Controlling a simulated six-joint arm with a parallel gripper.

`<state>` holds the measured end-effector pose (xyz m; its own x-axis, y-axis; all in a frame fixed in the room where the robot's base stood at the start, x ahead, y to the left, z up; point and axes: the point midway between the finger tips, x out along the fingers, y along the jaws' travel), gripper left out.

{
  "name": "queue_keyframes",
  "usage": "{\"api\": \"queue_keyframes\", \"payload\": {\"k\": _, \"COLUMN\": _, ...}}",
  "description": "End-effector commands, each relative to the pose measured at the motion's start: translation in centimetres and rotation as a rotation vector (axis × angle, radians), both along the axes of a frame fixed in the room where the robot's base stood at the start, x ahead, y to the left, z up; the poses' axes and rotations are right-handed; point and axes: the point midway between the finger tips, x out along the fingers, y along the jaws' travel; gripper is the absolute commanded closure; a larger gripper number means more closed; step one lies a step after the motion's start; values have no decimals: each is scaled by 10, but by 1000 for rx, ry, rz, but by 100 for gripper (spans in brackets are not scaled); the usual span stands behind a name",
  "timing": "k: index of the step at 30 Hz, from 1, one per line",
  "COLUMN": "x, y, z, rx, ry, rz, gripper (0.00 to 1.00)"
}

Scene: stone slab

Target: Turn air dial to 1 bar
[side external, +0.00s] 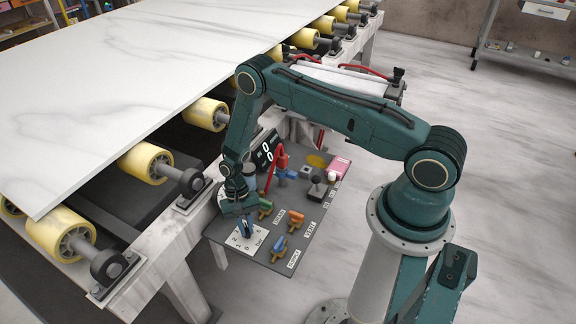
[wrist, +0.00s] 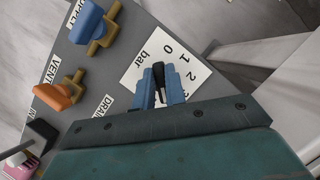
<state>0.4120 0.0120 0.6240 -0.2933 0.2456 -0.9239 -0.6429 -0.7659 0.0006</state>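The air dial is a narrow black knob (wrist: 158,72) on a white scale plate (wrist: 132,78) marked "bar", 0, 1, 2 and further figures partly hidden by a finger. The knob's tip points up the wrist picture, near the 0 and on the side of the word "bar". My gripper (wrist: 160,88) has its blue fingers close on both sides of the knob, with almost no gap. In the side view my gripper (side external: 246,229) points down at the scale plate (side external: 237,242) at the panel's front left corner, and hides most of the knob.
The grey panel (side external: 262,252) also carries blue and orange valve handles (wrist: 60,92), labelled SUPPLY, VENT and DRAIN. The slab (side external: 110,80) on yellow rollers lies left.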

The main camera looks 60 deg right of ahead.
Motion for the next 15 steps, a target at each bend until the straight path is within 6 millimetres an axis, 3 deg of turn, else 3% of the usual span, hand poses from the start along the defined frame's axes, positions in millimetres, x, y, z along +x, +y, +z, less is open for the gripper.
{"api": "queue_keyframes", "payload": {"k": 15, "x": 0, "y": 0, "z": 0, "rx": 0, "ry": 0, "rz": 51, "gripper": 100}}
